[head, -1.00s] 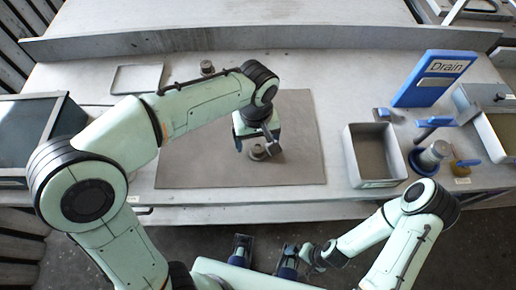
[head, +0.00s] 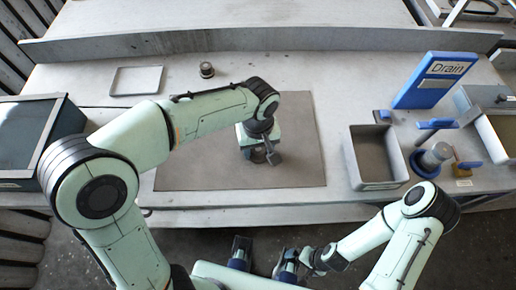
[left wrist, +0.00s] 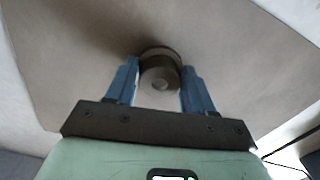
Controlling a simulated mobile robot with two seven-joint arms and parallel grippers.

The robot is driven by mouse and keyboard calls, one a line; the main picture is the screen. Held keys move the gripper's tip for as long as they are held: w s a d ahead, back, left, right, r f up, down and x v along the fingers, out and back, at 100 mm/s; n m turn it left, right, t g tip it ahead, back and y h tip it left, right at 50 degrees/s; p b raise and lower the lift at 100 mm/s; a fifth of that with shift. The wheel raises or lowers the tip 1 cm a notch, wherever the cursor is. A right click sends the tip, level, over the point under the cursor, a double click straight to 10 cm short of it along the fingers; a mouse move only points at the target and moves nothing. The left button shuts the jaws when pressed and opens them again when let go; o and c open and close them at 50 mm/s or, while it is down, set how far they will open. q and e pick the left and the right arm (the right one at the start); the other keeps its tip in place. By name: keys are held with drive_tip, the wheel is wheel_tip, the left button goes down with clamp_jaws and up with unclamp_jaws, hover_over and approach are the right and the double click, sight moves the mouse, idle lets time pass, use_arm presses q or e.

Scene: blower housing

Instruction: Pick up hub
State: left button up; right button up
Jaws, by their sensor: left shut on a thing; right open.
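The hub (left wrist: 160,74) is a short round grey metal part with a lighter round centre. In the left wrist view it sits between the two blue fingers of my left gripper (left wrist: 160,82), which is shut on it. In the head view the hub (head: 258,156) shows only in part, over the front middle of the brown mat (head: 205,172); my left gripper (head: 262,150) hides the rest. I cannot tell whether the hub touches the mat. My right gripper (head: 264,250) is open and empty, low in front of the bench.
A small round metal part (head: 207,69) and a flat tray (head: 137,94) lie at the back left. A dark-topped box (head: 28,135) stands at the left. An open grey bin (head: 352,160), a blue Drain sign (head: 428,88) and blue-handled fittings (head: 436,124) stand at the right.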

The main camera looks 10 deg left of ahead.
sight(258, 150)
use_arm(q)
drive_tip(key=shift+r, duration=0.15)
wheel_tip(258, 150, up, 20)
drive_tip(key=p, duration=0.4)
use_arm(e)
drive_tip(key=r, duration=0.2)
drive_tip(key=w+r, duration=0.1)
drive_tip(key=r, duration=0.1)
drive_tip(key=shift+w+r, duration=0.15)
drive_tip(key=shift+w, duration=0.05)
